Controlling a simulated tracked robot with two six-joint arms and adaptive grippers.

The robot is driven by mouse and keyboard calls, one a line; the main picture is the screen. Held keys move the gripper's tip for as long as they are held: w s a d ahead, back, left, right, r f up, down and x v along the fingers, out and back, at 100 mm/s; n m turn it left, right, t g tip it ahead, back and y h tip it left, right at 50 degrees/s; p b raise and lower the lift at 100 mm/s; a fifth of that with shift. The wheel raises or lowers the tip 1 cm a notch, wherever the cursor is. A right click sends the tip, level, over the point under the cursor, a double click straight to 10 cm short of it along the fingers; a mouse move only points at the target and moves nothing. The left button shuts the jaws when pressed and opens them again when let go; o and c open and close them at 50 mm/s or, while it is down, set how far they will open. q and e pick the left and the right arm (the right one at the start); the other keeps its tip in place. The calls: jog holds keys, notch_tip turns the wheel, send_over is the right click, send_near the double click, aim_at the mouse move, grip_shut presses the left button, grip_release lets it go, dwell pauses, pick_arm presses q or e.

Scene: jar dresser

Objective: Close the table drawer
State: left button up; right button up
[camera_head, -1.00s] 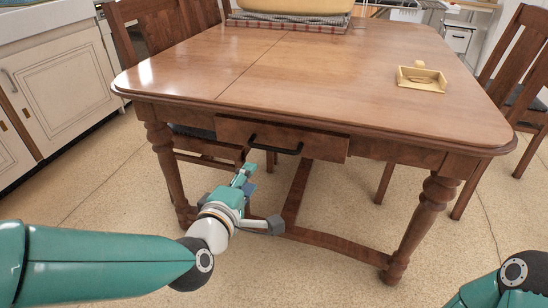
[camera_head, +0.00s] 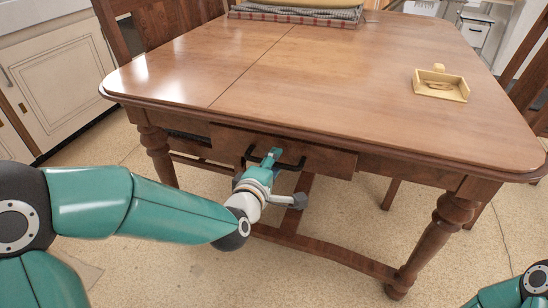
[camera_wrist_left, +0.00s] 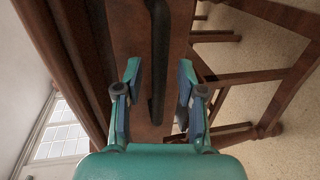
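The wooden table (camera_head: 330,75) has a drawer (camera_head: 330,161) under its front edge, with its front standing out a little from the frame. A black bar handle (camera_head: 290,166) crosses the drawer front. My left gripper (camera_head: 272,156) is at the handle and hides its middle. In the left wrist view, the open fingers of my left gripper (camera_wrist_left: 160,75) stand on either side of the handle (camera_wrist_left: 158,35), with gaps to it. The drawer front (camera_wrist_left: 125,30) lies just beyond. Only part of my right arm shows at the lower right; its gripper is out of view.
A small yellow tray (camera_head: 440,86) sits on the table's right side, and a folded checked cloth (camera_head: 290,17) at the back. Turned table legs (camera_head: 430,240) and a low stretcher (camera_head: 330,254) are below. Chairs (camera_head: 535,90) stand around; the front floor is clear.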

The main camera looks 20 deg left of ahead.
pick_arm(q)
jog(key=shift+a, duration=0.15)
pick_arm(e)
jog(key=shift+d, duration=0.1)
pick_arm(q)
jog(key=shift+a, duration=0.1)
grip_shut()
